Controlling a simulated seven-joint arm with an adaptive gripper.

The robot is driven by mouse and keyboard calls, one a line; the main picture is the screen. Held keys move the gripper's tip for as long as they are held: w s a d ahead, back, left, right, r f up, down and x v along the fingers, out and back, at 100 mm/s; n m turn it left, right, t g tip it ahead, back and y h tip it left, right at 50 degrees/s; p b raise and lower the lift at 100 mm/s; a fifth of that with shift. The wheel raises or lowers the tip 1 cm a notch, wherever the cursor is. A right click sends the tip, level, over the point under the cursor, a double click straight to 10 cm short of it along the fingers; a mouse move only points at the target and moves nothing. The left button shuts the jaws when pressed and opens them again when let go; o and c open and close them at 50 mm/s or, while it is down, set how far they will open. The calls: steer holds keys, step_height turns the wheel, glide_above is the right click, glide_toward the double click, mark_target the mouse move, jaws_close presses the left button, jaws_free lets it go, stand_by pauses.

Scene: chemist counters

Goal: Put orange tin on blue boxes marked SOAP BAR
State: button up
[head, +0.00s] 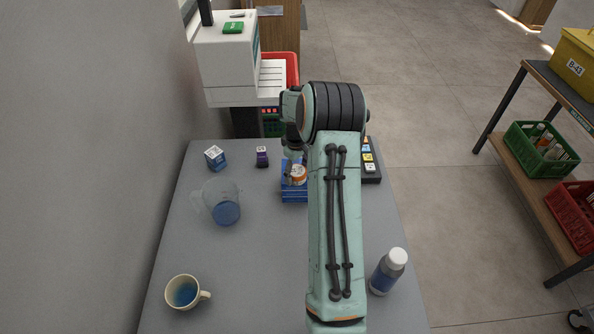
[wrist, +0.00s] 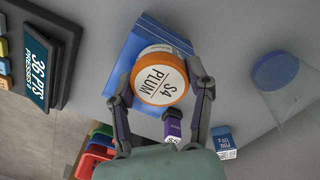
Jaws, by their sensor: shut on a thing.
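My arm hides part of the stack in the head view, and no SOAP BAR marking is readable.
On the grey counter (head: 255,270) are a small purple box (head: 262,156), a blue-and-white box (head: 215,157), a clear jug (head: 224,208), a mug (head: 184,291) and a white-capped bottle (head: 388,272). A dark keypad (head: 371,165) stands right of the stack. The front middle is clear.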

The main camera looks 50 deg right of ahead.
mark_target(296, 172)
steer(key=shift+f, duration=0.15)
steer(key=o, duration=1.1)
steer(key=shift+o, duration=0.2)
step_height(296, 172, up, 12)
steer(key=a+r, duration=0.4)
steer(key=a, duration=0.4)
steer(key=s+a+r+n, duration=0.1)
steer(key=s+a+r, duration=0.15)
steer(key=a, duration=0.35)
steer(key=s+a+r, duration=0.1)
steer(key=s+a, duration=0.3)
steer(key=a, duration=0.3)
steer(key=s+a+f+y, duration=0.1)
steer(key=s+a+f, duration=0.2)
steer(key=s+a, duration=0.7)
steer(key=s, duration=0.4)
steer(key=shift+s+a+f, duration=0.25)
steer(key=shift+a+f, duration=0.1)
